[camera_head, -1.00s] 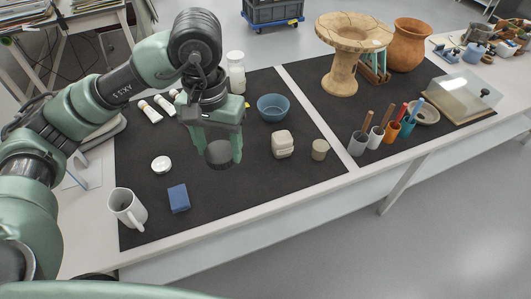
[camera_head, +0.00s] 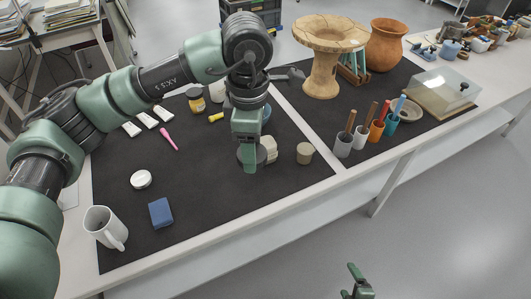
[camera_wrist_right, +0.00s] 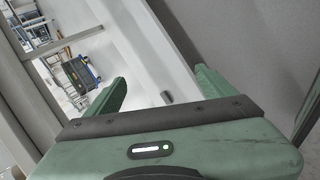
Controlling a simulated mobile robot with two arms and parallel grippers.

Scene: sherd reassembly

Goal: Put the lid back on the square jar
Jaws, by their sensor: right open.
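A beige squarish jar (camera_head: 269,147) stands on the dark mat, partly hidden behind my left gripper. My left gripper (camera_head: 252,158) points down in front of it, seen edge-on. A dark grey round piece (camera_head: 261,154) sits between its fingers, mostly hidden by the near finger. I cannot tell for sure whether this piece is the lid, nor whether it touches the jar. My right gripper (camera_head: 357,282) is open and empty over the floor, away from the table. Its spread fingers also show in the right wrist view (camera_wrist_right: 160,88).
A beige round pot (camera_head: 304,153) stands right of the jar. Tool cups (camera_head: 343,146), a carved stand (camera_head: 321,75) and an orange pot (camera_head: 385,45) lie further right. A white mug (camera_head: 104,228), blue block (camera_head: 160,212) and white dish (camera_head: 140,179) are front left. The mat's front middle is free.

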